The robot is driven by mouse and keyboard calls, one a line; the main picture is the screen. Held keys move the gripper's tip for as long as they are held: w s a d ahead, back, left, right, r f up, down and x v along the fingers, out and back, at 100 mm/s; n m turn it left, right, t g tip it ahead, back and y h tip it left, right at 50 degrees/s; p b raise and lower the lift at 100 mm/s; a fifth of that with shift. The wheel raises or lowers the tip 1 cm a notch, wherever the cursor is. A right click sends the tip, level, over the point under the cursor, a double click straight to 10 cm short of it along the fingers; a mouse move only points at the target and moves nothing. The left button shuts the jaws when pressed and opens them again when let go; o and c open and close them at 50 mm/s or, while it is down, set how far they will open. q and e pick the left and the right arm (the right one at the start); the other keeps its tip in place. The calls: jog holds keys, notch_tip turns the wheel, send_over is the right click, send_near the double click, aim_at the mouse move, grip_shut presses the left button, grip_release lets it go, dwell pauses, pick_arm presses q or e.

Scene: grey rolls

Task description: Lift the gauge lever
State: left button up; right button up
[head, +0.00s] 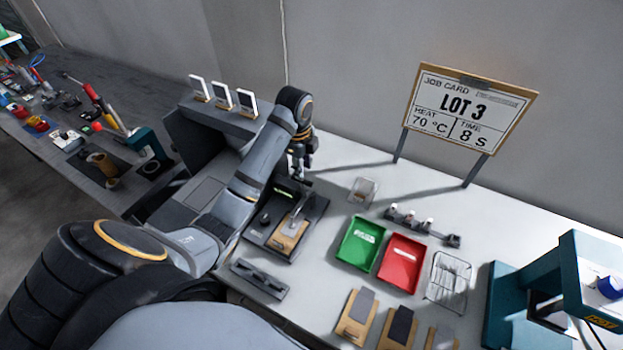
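The gauge (262,238) looks like a dark block with a small green-lit strip and a tan plate (288,240) at its front. A thin pale bar (296,212), which looks like the gauge lever, stands tilted over the plate. My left arm reaches in from the left. My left gripper (298,176) points down at the far end of the gauge, close to the lever's upper end. Its fingers are small and dark, so I cannot tell whether they are apart or touching the lever. My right gripper is out of view.
A green tray (344,252) and a red tray (392,279) lie right of the gauge. A wire rack (449,280) and teal press (502,310) stand farther right. A job card sign (470,108) stands behind. Tan-and-dark pieces (357,315) lie in front.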

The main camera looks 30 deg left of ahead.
aim_at(304, 188)
pick_arm(q)
jog(key=shift+s+f+b, duration=0.5)
jog(key=shift+f+b, duration=0.15)
jog(key=shift+b, duration=0.2)
notch_tip(304, 188, down, 3)
jog(key=b, duration=0.2)
jog(key=shift+f+b, duration=0.15)
jog(key=shift+b, duration=0.25)
jog(key=f, duration=0.2)
jog(key=w+f+p, duration=0.1)
jog(key=f, duration=0.1)
jog(key=shift+w, duration=0.2)
jog(key=shift+f, duration=0.45)
jog(key=shift+s+f, duration=0.1)
jog(key=shift+f, duration=0.2)
grip_shut()
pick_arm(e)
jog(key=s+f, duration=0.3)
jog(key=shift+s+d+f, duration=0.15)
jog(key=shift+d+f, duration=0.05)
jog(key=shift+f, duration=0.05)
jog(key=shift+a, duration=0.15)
